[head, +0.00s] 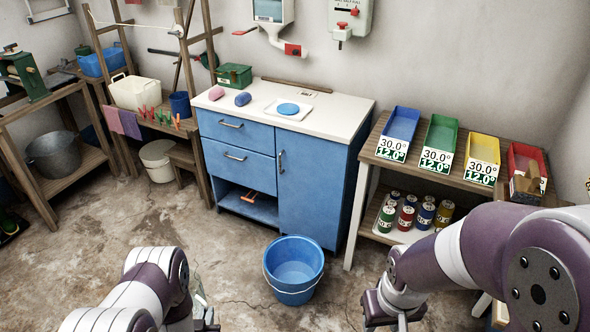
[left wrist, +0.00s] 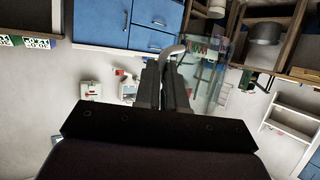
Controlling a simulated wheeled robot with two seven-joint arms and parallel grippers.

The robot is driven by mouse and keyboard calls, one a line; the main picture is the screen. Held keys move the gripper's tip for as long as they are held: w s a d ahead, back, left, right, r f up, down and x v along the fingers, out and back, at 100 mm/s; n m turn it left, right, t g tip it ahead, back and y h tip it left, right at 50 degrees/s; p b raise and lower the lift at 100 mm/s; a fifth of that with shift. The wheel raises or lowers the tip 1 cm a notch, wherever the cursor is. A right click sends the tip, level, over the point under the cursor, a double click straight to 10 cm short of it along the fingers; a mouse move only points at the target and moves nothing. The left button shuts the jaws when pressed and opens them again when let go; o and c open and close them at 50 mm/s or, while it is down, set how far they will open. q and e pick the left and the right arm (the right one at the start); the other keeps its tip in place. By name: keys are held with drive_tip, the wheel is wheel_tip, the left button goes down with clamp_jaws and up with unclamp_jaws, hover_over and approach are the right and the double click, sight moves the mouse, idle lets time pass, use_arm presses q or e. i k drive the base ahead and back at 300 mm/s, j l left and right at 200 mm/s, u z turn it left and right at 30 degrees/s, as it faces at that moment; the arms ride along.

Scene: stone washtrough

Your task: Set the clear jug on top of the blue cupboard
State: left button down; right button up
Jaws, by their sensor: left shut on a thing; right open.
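The blue cupboard (head: 315,185) stands against the back wall. Its white top (head: 335,110) carries a pink roll (head: 216,93), a blue roll (head: 243,99), a white board with a blue disc (head: 288,108) and a green box (head: 234,75). My left gripper (left wrist: 172,60) is shut on the clear jug (left wrist: 212,75), apparently at its handle. In the head view the jug (head: 198,290) shows only as a faint sliver beside my left wrist, low in front of the cupboard. My right gripper (head: 392,322) is open and empty at the bottom edge, its fingertips partly cut off.
A blue bucket (head: 294,268) stands on the floor before the cupboard. A shelf table with colored bins (head: 439,140) and cans stands right. A wall dispenser (head: 272,18) hangs above the cupboard. The top's front right is bare.

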sight(333, 124)
drive_tip(key=i+z, duration=0.2)
drive_tip(key=z, duration=0.2)
drive_tip(key=i+z, duration=0.35)
drive_tip(key=i+j+z, duration=0.1)
drive_tip(key=z, duration=0.3)
drive_tip(key=i+j+z, duration=0.15)
drive_tip(key=z, duration=0.2)
